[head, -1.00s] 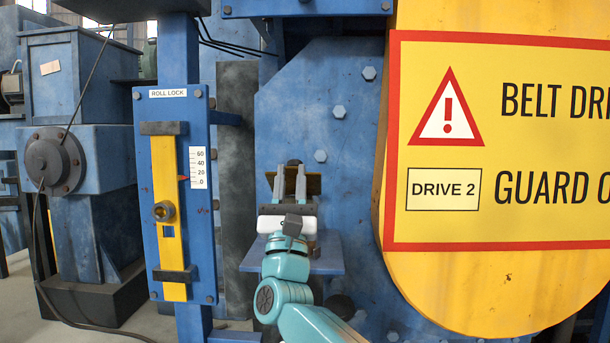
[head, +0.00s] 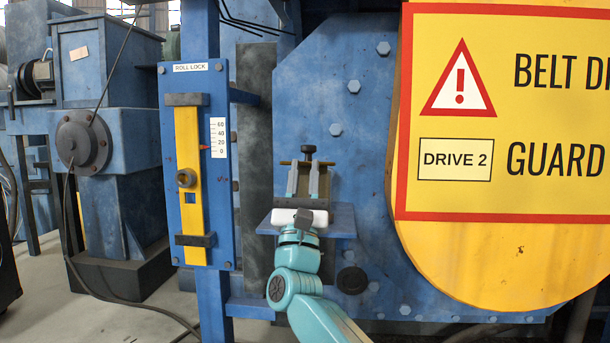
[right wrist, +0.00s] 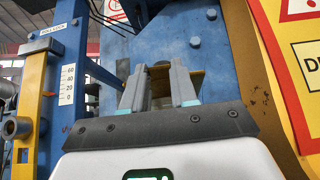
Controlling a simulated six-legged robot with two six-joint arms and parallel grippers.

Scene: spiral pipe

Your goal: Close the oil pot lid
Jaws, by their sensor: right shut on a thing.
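The oil pot lid (head: 308,163) shows in the head view as a narrow brass-brown plate, with a dark knob just above it, above a small blue shelf. It looks close to level there. My right gripper (head: 308,170) reaches up from below, its two grey fingers standing upright at the lid. The right wrist view shows the fingers (right wrist: 161,82) on both sides of a brown part of the lid (right wrist: 163,72), with a yellowish edge beyond the right finger. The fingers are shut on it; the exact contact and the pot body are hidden. My left gripper is out of view.
A blue shelf (head: 343,221) lies around and behind my right wrist. The yellow belt guard (head: 480,245) stands close on the right. The roll lock post (head: 221,190) with its yellow bar is on the left. A blue bolted plate (head: 352,100) stands behind.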

